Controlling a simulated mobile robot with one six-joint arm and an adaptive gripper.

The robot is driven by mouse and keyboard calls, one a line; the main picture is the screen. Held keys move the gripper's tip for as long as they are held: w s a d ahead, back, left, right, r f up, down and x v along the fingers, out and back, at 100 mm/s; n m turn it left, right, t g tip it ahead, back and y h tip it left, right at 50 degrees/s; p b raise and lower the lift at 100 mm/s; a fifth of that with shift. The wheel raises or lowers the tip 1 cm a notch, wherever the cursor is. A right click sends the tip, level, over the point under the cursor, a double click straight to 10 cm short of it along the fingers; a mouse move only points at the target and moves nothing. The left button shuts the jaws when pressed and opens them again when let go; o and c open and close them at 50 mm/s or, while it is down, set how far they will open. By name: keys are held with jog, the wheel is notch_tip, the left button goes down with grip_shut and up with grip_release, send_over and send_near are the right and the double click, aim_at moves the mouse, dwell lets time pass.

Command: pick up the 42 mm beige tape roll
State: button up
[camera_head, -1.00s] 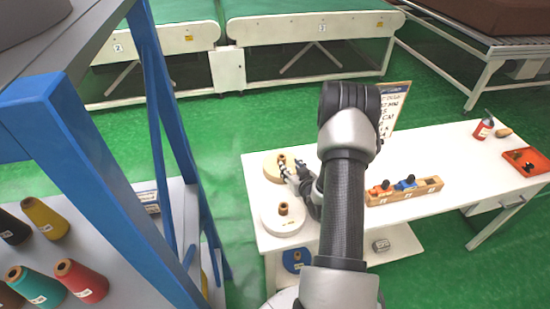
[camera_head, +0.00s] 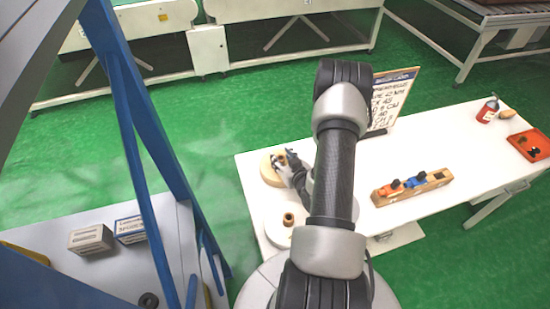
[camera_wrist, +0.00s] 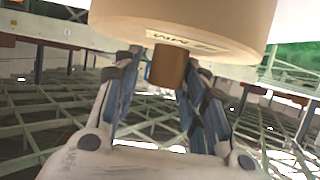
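The beige tape roll (camera_head: 268,171) lies flat at the left end of the white table, with a brown core standing up from it. In the wrist view the beige roll (camera_wrist: 190,22) fills the top, with a partly readable printed label, and its brown core (camera_wrist: 167,68) projects between my fingers. My gripper (camera_head: 284,160) is at the core, above the roll. In the wrist view my gripper (camera_wrist: 167,75) has its fingers apart on either side of the core; a gap shows on the left, and contact on the right is unclear.
A white roll (camera_head: 277,232) with a brown core lies just in front, partly behind my arm. A blue-framed shelf (camera_head: 130,115) rises at left.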

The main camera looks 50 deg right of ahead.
jog(key=shift+w+d+f, duration=0.1)
jog(key=shift+w, duration=0.1)
jog(key=shift+s, duration=0.15)
jog(key=shift+c, duration=0.6)
grip_shut()
